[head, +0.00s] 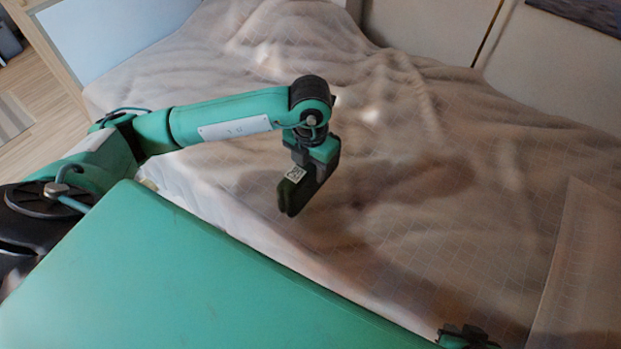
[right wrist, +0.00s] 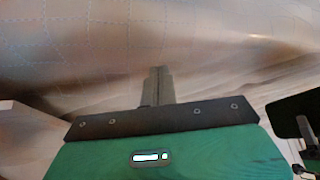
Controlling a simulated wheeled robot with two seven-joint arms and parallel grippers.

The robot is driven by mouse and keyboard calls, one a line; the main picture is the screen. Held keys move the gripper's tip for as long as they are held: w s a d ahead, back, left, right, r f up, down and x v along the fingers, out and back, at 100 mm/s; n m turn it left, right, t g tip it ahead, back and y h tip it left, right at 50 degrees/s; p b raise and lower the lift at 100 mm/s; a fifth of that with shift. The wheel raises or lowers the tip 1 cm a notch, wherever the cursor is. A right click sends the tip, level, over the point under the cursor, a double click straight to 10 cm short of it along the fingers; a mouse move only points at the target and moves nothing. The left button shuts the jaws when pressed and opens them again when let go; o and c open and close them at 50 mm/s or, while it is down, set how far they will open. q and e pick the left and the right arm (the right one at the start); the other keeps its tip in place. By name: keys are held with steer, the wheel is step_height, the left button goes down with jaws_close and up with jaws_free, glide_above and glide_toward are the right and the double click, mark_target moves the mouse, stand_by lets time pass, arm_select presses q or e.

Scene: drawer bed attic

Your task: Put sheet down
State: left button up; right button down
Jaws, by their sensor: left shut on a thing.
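The sheet (head: 440,125) is a pale beige cloth with a fine grid pattern, spread in folds and wrinkles over the bed. It also shows at the top of the right wrist view (right wrist: 90,50). My left gripper (head: 290,205) points down over the near middle of the bed, shut on the sheet. The cloth between its fingers is hidden. My right gripper (right wrist: 158,85) shows in the right wrist view with its fingers together and nothing visible between them; the sheet is beyond it.
A pale wall panel (head: 430,30) stands behind the bed, and a light-blue board (head: 110,35) stands at the far left. Wooden floor (head: 35,95) shows at the left.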

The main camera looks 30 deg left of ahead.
arm_select(q)
step_height(320, 180, down, 4)
steer(key=shift+r, duration=0.1)
arm_select(e)
steer(key=shift+w+a+f+t, duration=0.2)
steer(key=shift+w+a+t, duration=0.1)
steer(key=shift+a+t, duration=0.15)
arm_select(q)
steer(key=shift+f, duration=0.4)
arm_select(e)
steer(key=shift+w+a, duration=0.1)
steer(key=shift+a, duration=0.05)
arm_select(q)
steer(key=shift+b, duration=0.3)
steer(key=shift+f, duration=0.1)
arm_select(e)
steer(key=shift+w+a+y, duration=0.1)
steer(key=shift+a+y, duration=0.05)
steer(key=shift+y, duration=0.15)
arm_select(q)
steer(key=o, duration=1.2)
arm_select(e)
steer(key=shift+a+t, duration=0.1)
steer(key=shift+t, duration=0.15)
